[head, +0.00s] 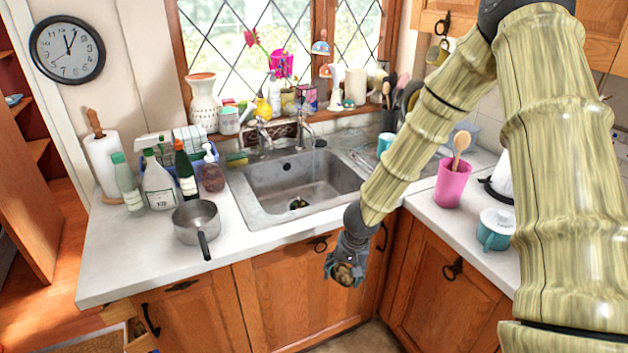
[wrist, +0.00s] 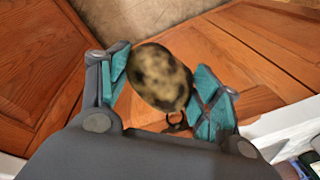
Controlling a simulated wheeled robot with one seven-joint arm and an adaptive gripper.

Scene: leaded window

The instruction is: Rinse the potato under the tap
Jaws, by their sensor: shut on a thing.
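The potato (wrist: 160,77) is yellow-brown with dark blotches. My gripper (head: 345,272) is shut on it, and the potato also shows in the head view (head: 344,275). In the wrist view the teal fingers of my gripper (wrist: 165,90) sit on either side of it. It hangs in front of the cabinet doors, below the counter's front edge. The metal sink (head: 304,190) is set in the counter behind and left of my gripper. Two taps stand at its back, a left one (head: 264,136) and a right one (head: 306,130). I cannot tell whether water runs.
A saucepan (head: 196,222) stands on the counter left of the sink, its handle toward the front edge. Several bottles (head: 158,183) stand behind it. A pink cup (head: 452,183) with a wooden spoon and a teal pot (head: 495,230) stand on the right counter.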

